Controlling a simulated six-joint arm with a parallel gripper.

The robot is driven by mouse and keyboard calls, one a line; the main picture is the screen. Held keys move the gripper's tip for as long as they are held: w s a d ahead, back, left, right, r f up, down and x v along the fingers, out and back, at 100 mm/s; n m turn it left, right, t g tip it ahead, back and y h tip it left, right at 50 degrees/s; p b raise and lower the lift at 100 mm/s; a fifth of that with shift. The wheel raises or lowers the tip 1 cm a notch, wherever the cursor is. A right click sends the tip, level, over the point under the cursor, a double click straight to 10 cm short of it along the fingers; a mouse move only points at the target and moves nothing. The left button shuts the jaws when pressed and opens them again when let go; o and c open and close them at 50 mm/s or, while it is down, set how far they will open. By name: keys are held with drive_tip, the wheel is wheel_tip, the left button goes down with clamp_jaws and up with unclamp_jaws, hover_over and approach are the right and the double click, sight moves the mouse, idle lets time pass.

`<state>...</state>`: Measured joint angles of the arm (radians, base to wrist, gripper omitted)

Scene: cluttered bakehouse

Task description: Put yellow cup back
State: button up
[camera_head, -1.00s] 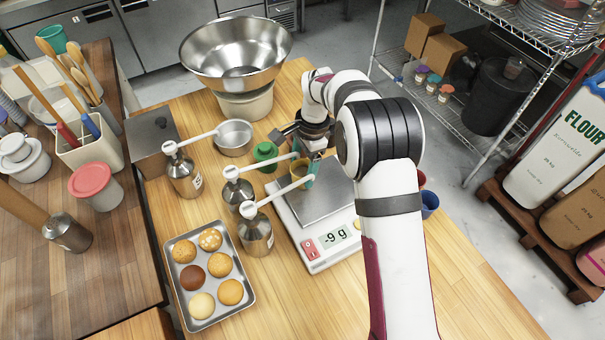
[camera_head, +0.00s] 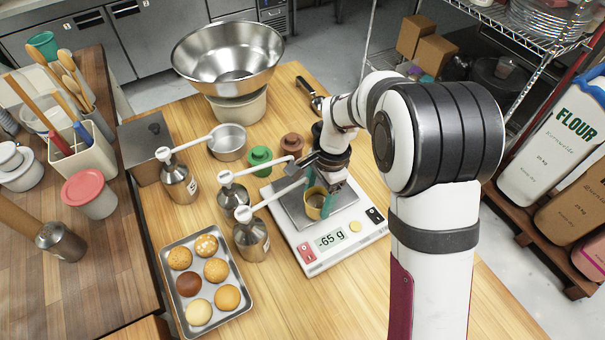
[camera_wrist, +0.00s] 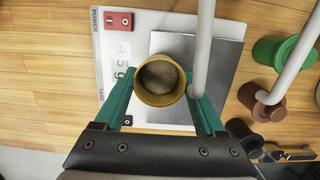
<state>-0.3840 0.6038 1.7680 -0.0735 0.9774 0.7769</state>
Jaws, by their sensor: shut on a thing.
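The yellow cup (camera_head: 316,207) is between the teal fingers of my gripper (camera_head: 322,203), above the plate of the kitchen scale (camera_head: 348,236). In the wrist view the yellow cup (camera_wrist: 160,97) looks upright, with something brownish inside. My gripper (camera_wrist: 160,92) is shut on its sides. The scale display reads -65 g. I cannot tell whether the cup's base touches the scale plate (camera_wrist: 222,62).
Pump bottles (camera_head: 251,240) stand left of the scale, their long spouts reaching close to my gripper. Green (camera_head: 261,158) and brown (camera_head: 292,146) items stand behind it. A bun tray (camera_head: 240,311) lies front left. A steel bowl (camera_head: 228,55) stands at the back.

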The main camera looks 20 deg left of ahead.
drive_tip(key=s+d, duration=0.5)
drive_tip(key=d, duration=0.1)
drive_tip(key=shift+s, duration=0.4)
drive_tip(key=w+d+m, duration=0.1)
drive_tip(key=w+m, duration=0.2)
drive_tip(key=w, duration=0.1)
drive_tip(key=w+d+r+m, duration=0.1)
drive_tip(key=w+d+m, duration=0.1)
drive_tip(key=w+m, duration=0.1)
drive_tip(key=w+d+r+m+t, duration=0.1)
drive_tip(key=w+d+m, duration=0.1)
drive_tip(key=w+m, duration=0.2)
drive_tip(key=shift+w+d, duration=0.25)
drive_tip(key=shift+w, duration=0.2)
drive_tip(key=w+d+r+m+t, duration=0.1)
drive_tip(key=w+d+r+m, duration=0.2)
drive_tip(key=w+d+m, duration=0.7)
drive_tip(key=shift+d+m+t+h, duration=0.3)
drive_tip(key=shift+d+m, duration=0.1)
drive_tip(key=shift+m, duration=0.9)
drive_tip(key=w+a+f, duration=0.1)
drive_tip(key=a+f, duration=0.1)
drive_tip(key=a, duration=0.1)
drive_tip(key=w+a+f, duration=0.2)
drive_tip(key=a+f, duration=0.1)
drive_tip(key=w+a+f, duration=0.2)
drive_tip(key=a, duration=0.2)
drive_tip(key=shift+w+f, duration=0.15)
drive_tip(key=shift+w, duration=0.05)
drive_tip(key=shift+f, duration=1.8)
